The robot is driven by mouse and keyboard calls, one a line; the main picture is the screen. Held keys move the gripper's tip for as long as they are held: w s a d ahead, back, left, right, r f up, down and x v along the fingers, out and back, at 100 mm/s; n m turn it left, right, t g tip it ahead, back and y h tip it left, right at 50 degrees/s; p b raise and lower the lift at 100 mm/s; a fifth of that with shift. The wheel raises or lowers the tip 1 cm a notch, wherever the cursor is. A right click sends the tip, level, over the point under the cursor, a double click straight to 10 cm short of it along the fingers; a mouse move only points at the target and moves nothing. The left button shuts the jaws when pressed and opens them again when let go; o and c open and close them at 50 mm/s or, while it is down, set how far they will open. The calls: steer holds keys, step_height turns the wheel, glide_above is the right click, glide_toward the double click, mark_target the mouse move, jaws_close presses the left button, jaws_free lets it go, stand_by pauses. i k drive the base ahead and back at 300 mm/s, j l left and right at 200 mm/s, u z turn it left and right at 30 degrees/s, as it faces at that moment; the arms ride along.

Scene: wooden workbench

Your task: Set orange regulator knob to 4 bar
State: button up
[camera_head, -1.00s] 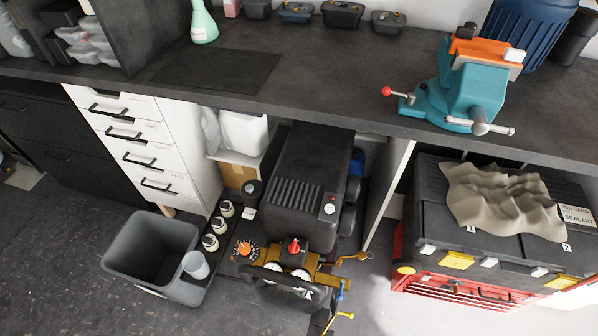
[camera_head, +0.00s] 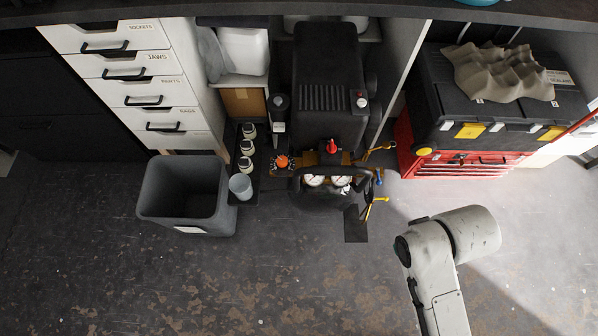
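The orange regulator knob (camera_head: 282,161) sits on a dark dial at the left end of the brass manifold on the black compressor (camera_head: 322,75), under the workbench. It is small here, and I cannot read its setting. A red knob (camera_head: 332,146) stands upright to its right on the manifold. Two round gauges (camera_head: 327,180) face up below, partly behind a black handle; their needles are too small to read. Part of my arm shows at the lower right, apart from the compressor. My gripper is not in view.
A grey bin (camera_head: 187,193) stands left of the compressor, with a pale cup (camera_head: 241,186) and several white-topped containers (camera_head: 246,147) between. Yellow-handled valves (camera_head: 376,209) stick out at the right. A red tool chest (camera_head: 455,163) stands further right. The front floor is clear.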

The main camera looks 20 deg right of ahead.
mark_target(282, 161)
steer(key=k+j, duration=0.1)
steer(key=k, duration=0.3)
steer(key=j+z, duration=0.25)
steer(key=j, duration=0.4)
steer(key=j+z, duration=0.3)
steer(key=j, duration=0.4)
